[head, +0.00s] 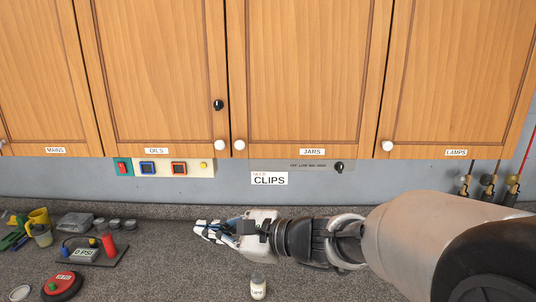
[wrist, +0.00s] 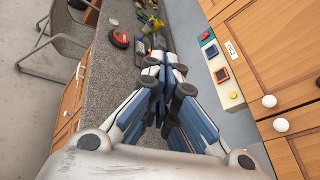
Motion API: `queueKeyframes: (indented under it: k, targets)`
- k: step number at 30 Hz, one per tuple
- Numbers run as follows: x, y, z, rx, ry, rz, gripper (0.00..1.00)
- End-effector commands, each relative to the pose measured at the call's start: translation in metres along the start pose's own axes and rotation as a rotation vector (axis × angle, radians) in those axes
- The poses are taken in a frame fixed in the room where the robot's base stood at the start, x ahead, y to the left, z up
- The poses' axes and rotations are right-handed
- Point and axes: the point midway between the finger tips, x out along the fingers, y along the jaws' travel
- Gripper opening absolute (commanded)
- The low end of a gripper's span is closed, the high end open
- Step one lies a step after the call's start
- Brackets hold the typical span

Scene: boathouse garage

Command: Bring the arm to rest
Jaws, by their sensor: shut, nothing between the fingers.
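My arm reaches in from the right in the head view, low over the grey speckled counter (head: 150,268). My gripper (head: 203,230) points left, in front of the wall below the cabinets. In the wrist view my gripper (wrist: 163,62) has its white and blue fingers together, with nothing between them. It is apart from the cabinets and the wall panel.
At left are a gauge board with a red cylinder (head: 108,243), a red round object (head: 62,286) and a yellow cup (head: 39,218). A chair (wrist: 65,38) stands beside the counter.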

Motion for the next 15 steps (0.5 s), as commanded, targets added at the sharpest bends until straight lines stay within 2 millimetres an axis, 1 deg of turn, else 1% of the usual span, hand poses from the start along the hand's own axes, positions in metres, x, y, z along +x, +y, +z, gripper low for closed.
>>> queueKeyframes:
  k: [1,2,3,5,6,8,9,11,12,14,15]
  targets:
    - [-0.013,0.029,-0.004,-0.118,0.035,0.064,0.0]
    - [-0.022,0.046,-0.006,-0.189,0.059,0.109,0.0]
    - [-0.034,0.068,-0.011,-0.284,0.092,0.169,0.0]
    - [-0.054,0.099,-0.021,-0.427,0.146,0.259,0.0]
    - [-0.069,0.119,-0.03,-0.522,0.184,0.318,0.0]
    - [-0.092,0.147,-0.046,-0.661,0.243,0.411,0.0]
    - [-0.108,0.164,-0.058,-0.752,0.285,0.472,0.0]
    - [-0.134,0.187,-0.077,-0.886,0.352,0.567,0.0]
    - [-0.152,0.201,-0.091,-0.972,0.398,0.631,0.0]
    - [-0.179,0.217,-0.111,-1.093,0.468,0.727,0.0]
    - [-0.196,0.226,-0.124,-1.165,0.513,0.788,0.0]
